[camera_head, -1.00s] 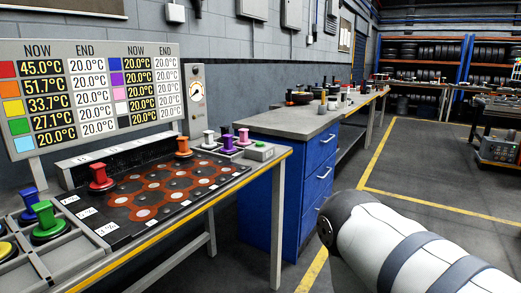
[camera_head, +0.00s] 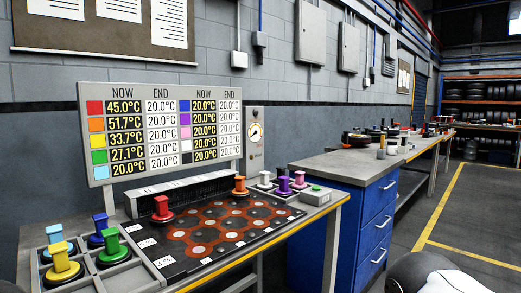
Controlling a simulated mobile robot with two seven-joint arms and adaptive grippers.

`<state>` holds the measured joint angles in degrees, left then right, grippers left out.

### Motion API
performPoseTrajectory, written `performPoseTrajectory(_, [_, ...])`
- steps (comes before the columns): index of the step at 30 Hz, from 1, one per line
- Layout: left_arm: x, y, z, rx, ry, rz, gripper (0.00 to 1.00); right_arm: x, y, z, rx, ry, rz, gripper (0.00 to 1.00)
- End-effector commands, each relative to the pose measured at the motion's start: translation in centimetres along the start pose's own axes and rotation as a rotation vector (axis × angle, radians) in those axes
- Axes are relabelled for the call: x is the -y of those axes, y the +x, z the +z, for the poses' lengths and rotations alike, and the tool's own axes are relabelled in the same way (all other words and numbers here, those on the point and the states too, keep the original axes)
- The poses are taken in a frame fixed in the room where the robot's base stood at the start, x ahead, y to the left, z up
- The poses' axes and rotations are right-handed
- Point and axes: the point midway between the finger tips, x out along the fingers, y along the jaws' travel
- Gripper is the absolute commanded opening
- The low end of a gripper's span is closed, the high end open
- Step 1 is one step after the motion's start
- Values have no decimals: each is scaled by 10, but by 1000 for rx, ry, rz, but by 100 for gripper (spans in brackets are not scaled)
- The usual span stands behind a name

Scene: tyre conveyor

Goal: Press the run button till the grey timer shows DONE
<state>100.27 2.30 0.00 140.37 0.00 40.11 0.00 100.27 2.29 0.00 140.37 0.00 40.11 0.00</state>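A small grey box with a green button (camera_head: 317,188) sits at the right end of the bench, beside the colored pegs; I cannot tell if this is the run button. A narrow grey panel with a round dial (camera_head: 255,132) stands behind the bench, right of the temperature board; its small marks are unreadable. The temperature board (camera_head: 160,135) lists NOW and END values, every END reading 20.0°C. Neither gripper is in view. Only a white and dark arm link of mine (camera_head: 432,276) shows at the bottom right.
A dark plate with an orange-brown hexagon pattern (camera_head: 215,228) lies on the bench, with red (camera_head: 162,209) and orange (camera_head: 239,186) pegs on it. Several pegs stand in a grey tray (camera_head: 130,278) at left. A blue cabinet (camera_head: 345,215) stands right of the bench; floor is clear beyond.

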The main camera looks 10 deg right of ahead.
Motion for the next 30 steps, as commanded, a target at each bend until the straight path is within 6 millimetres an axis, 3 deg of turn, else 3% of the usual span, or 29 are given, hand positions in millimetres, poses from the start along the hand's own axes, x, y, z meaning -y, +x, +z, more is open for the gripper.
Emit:
performPoseTrajectory(4, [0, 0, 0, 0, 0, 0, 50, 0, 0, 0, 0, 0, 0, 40])
performPoseTrajectory(9, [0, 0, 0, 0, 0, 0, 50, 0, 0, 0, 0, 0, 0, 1])
performPoseTrajectory(10, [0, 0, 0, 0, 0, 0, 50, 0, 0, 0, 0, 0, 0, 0])
performPoseTrajectory(30, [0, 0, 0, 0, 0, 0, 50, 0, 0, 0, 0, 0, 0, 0])
